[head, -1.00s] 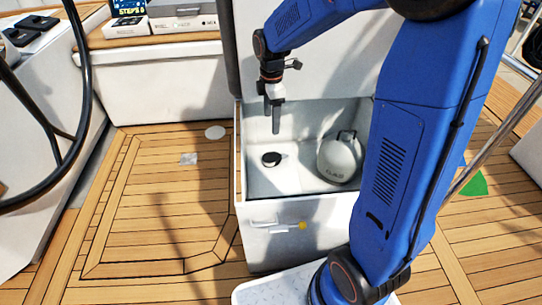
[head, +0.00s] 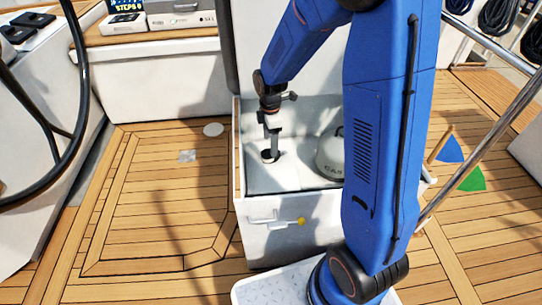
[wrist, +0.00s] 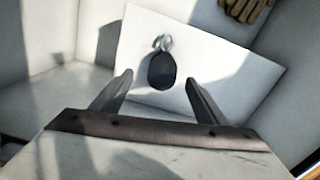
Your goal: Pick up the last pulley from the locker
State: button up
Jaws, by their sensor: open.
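The pulley (wrist: 162,70) is a dark rounded piece with a metal ring at one end. It lies on the pale floor of the white locker (head: 283,211). In the wrist view it sits between and beyond the two fingertips of my gripper (wrist: 159,84), with clear space on each side. In the head view my gripper (head: 271,154) points down into the locker right over the pulley, and its fingers cover part of it. The jaws are open and hold nothing.
A rounded grey-white canister (head: 330,155) stands in the locker to the right, partly behind my arm. A brown glove-like item (wrist: 246,8) shows at the top of the wrist view. The locker walls rise close around my gripper. Teak deck (head: 150,220) lies open at left.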

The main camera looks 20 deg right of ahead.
aim_at(266, 157)
jog(key=shift+s+d+f, duration=0.1)
jog(key=shift+s+f, duration=0.05)
jog(key=shift+f, duration=1.05)
jog(key=shift+s+f, duration=0.1)
jog(key=shift+f, duration=1.05)
jog(key=shift+c, duration=0.7)
jog(key=c, duration=1.1)
